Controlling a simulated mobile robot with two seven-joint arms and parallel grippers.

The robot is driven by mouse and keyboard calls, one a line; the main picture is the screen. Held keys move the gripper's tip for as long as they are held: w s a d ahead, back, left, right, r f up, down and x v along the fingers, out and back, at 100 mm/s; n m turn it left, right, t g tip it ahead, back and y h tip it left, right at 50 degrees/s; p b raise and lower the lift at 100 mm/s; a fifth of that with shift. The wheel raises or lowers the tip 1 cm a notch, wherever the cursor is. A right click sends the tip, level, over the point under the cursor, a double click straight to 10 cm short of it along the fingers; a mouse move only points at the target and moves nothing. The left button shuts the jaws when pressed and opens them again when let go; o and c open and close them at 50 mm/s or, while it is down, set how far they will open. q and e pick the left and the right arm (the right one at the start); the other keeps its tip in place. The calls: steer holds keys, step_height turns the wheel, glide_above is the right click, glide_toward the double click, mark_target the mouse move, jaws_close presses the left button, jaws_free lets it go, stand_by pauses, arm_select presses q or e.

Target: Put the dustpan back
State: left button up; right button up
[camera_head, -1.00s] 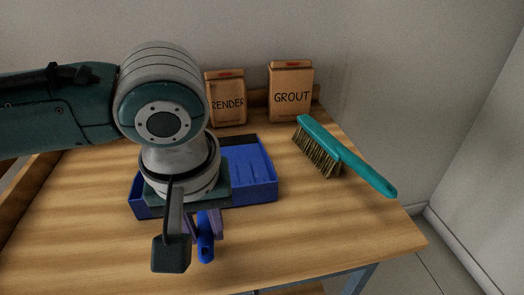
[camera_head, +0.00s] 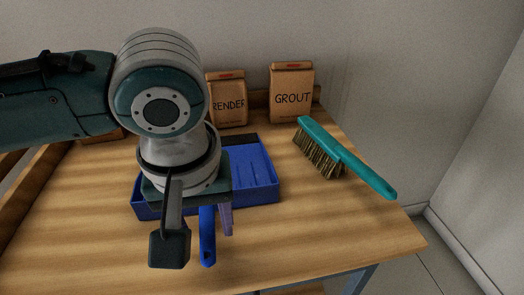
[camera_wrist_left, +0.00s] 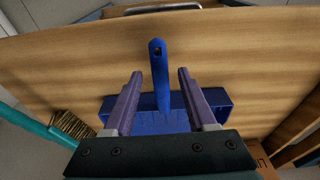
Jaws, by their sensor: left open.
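The blue dustpan (camera_head: 262,165) lies on the wooden table, its pan partly hidden behind my left arm in the head view. Its handle (camera_head: 208,245) points toward the table's front edge. The handle also shows in the left wrist view (camera_wrist_left: 158,62), between the purple fingers of my left gripper (camera_wrist_left: 159,75). Those fingers are open, with a gap on both sides of the handle. In the head view one purple finger of the left gripper (camera_head: 208,222) shows right of the handle; the other is hidden. My right gripper is not in view.
A teal brush (camera_head: 345,160) lies on the table (camera_head: 310,225) to the right of the dustpan. A RENDER bag (camera_head: 228,100) and a GROUT bag (camera_head: 291,92) stand at the back. The front right of the table is clear.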

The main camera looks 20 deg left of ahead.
arm_select(q)
step_height(320, 180, up, 10)
steer(key=s+p, duration=0.1)
steer(key=p, duration=0.2)
steer(key=s+d+f+m+t+h, duration=0.1)
steer(key=s+d+f+m+h, duration=0.15)
steer(key=s+d+m, duration=0.35)
steer(key=s+a+f+m+t+y, duration=0.1)
steer(key=s+a+m, duration=0.1)
steer(key=s+a, duration=0.5)
steer(key=shift+a+f, duration=0.3)
steer(key=shift+a, duration=0.1)
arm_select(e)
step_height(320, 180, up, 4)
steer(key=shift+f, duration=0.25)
